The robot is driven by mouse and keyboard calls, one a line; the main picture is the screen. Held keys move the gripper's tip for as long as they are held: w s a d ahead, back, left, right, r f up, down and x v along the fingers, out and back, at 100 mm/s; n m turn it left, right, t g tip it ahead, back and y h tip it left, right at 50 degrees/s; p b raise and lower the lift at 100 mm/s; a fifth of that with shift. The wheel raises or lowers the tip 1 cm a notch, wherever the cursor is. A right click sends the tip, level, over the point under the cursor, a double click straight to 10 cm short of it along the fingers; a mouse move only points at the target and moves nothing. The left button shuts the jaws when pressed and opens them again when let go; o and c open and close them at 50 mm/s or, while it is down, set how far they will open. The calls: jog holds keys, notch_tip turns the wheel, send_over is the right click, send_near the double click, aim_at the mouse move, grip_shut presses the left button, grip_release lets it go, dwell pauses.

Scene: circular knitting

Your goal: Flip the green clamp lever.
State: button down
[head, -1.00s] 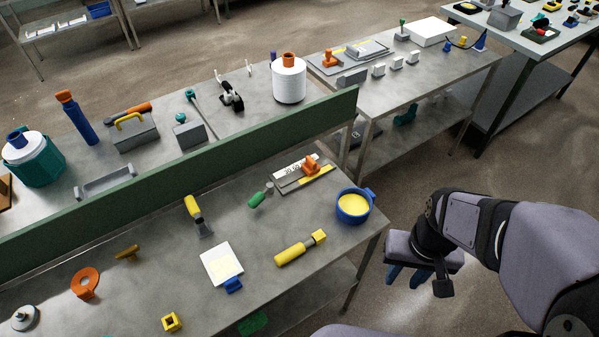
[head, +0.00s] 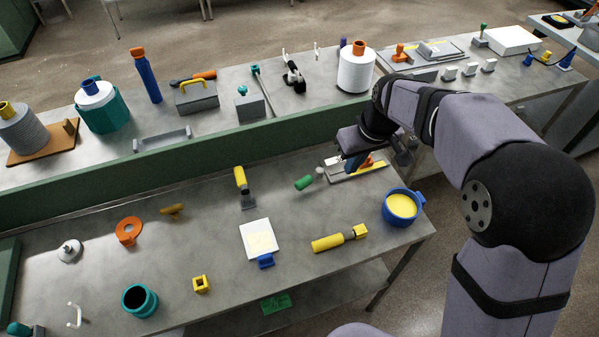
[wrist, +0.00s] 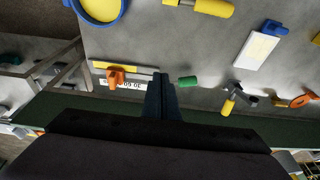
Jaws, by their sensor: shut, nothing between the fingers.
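A green handle (head: 304,183) with a small grey end lies at the back of the near bench, left of a flat plate (head: 345,178) that carries an orange lever-like part (head: 375,164). The green handle also shows in the wrist view (wrist: 188,81), right of my fingertips.
A blue pot with yellow contents (head: 401,206) stands right of the plate's front. A low green wall (head: 200,169) runs behind. Bare bench lies around the green handle.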

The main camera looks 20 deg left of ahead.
aim_at(310, 178)
jog(key=a+n+y, duration=0.1)
jog(key=a+n, duration=0.3)
jog(key=a, duration=1)
jog(key=p+x, duration=0.1)
jog(key=x, duration=0.2)
jog(key=p+x, duration=0.1)
jog(key=x, duration=0.2)
jog(key=p+x, duration=0.1)
jog(key=x, duration=0.2)
jog(key=shift+a, duration=0.35)
jog(key=shift+s+d+f+p, duration=0.25)
jog(key=shift+d+p, duration=0.2)
jog(key=shift+d, duration=0.2)
jog(key=shift+s+d+f+p, duration=0.25)
jog(key=shift+d+p, duration=0.2)
jog(key=shift+d, duration=0.25)
jog(key=shift+s+d+f, duration=0.2)
jog(key=shift+d, duration=0.15)
jog(key=shift+y, duration=0.3)
jog(key=shift+d+f, duration=0.1)
jog(key=shift+f, duration=0.05)
